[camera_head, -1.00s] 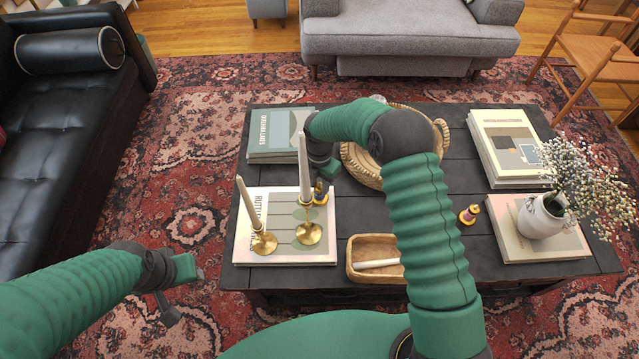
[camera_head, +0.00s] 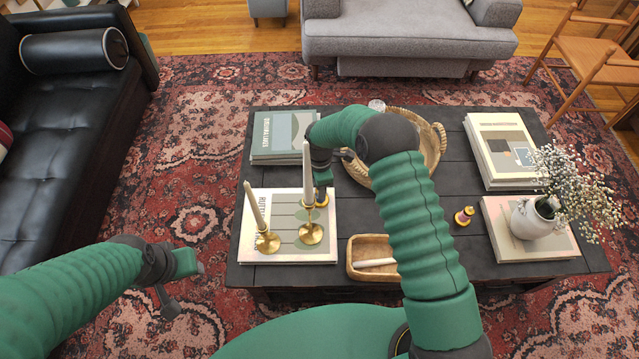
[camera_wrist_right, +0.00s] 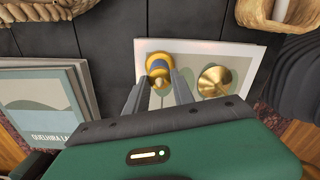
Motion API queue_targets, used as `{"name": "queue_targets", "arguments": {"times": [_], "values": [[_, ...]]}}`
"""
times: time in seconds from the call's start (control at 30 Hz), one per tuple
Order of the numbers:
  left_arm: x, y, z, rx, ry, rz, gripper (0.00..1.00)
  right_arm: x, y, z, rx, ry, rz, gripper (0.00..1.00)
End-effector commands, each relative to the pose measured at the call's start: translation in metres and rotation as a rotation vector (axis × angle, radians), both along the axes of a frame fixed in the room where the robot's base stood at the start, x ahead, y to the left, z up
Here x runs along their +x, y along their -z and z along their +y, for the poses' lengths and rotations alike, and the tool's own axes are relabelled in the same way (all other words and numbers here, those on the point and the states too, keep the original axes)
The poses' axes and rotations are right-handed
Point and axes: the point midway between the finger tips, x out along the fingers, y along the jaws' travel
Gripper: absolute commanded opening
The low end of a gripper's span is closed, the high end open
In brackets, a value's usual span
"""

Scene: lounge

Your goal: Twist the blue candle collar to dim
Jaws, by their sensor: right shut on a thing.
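The blue candle collar, a small blue piece with gold ends, shows in the right wrist view (camera_wrist_right: 158,66) between my right gripper's fingers (camera_wrist_right: 159,84). In the head view the collar (camera_head: 321,202) stands by the right edge of the lower-left book, behind the taller candle holder, and is partly hidden. My right gripper (camera_head: 322,183) reaches down onto it from above and is shut on it. My left gripper (camera_head: 184,288) is open and empty, its fingers apart, over the rug left of the table.
Two brass holders with tall candles (camera_head: 307,177) (camera_head: 256,208) stand close to the right gripper on a book (camera_head: 285,253). A wooden tray (camera_head: 355,274) holds a white candle. A pink-and-gold piece (camera_head: 464,216), a woven basket (camera_head: 435,150) and a flower vase (camera_head: 530,220) stand farther right.

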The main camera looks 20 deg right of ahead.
Motion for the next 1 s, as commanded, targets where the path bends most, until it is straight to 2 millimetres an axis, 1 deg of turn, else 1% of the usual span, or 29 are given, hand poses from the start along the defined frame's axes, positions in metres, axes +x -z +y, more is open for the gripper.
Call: {"name": "queue_targets", "arguments": {"times": [0.03,0.2,0.5,0.7,1.0], "values": [[0.0000,-0.0036,0.0000,0.000,0.000,0.000,0.42,-0.0032,0.0009,-0.0001,-0.001,0.037,0.008,0.00],[-0.0001,-0.0081,0.0000,0.000,0.000,0.000,0.42,-0.0039,0.0020,-0.0002,-0.002,0.169,0.009,0.00],[0.0000,-0.0123,0.0000,0.000,0.000,0.000,0.42,-0.0041,0.0028,-0.0006,-0.002,0.321,0.009,0.00],[0.0000,-0.0132,0.0000,0.000,0.000,0.000,0.42,-0.0042,0.0031,-0.0005,-0.002,0.362,0.009,0.00],[0.0000,-0.0132,0.0000,0.000,0.000,0.000,0.42,-0.0044,0.0035,-0.0008,-0.003,0.371,0.010,0.00]]}}
